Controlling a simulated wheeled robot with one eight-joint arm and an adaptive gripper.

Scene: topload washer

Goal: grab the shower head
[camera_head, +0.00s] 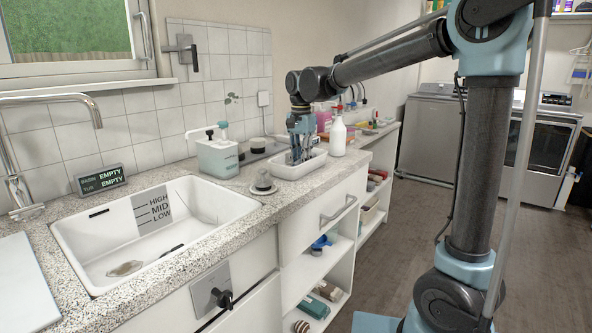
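My gripper (299,159) points straight down into a white tray (287,171) on the speckled counter. Its fingers look slim and close together, but I cannot tell whether they are open or shut or hold anything. I cannot make out a shower head with certainty; whatever lies in the tray under the fingers is small and partly hidden by them. A small grey domed object (263,181) stands on the counter in front of the tray, apart from the gripper.
A white sink basin (210,206) with a chrome faucet (50,99) is at the left. A white-green pump dispenser (217,157) stands left of the tray, a white spray bottle (338,136) right of it. Open shelves (313,268) are below. Washing machines (429,137) stand at the back right.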

